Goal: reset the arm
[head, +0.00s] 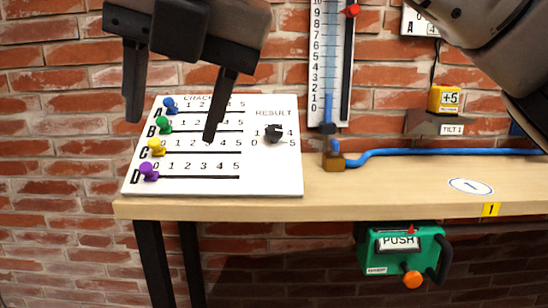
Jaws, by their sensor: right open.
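My right gripper (172,129) is open and empty at the upper left, with its two dark fingers pointing down and spread wide apart. It shows in front of the white panel (270,180) on the shelf and hides part of its upper rows. A grey link of my arm fills the upper right corner. My left gripper is not in view. The panel has blue (169,104), green (164,124), yellow (156,147) and purple (148,171) knobs near the 0 end of rows A to D. A black knob (273,132) sits under RESULT.
A wooden shelf (390,190) runs along the brick wall. A tall scale (326,60) with a red marker (352,10) stands behind it. A blue hose (430,152) lies along the back. A green PUSH box (400,262) with an orange knob (412,279) is below the shelf.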

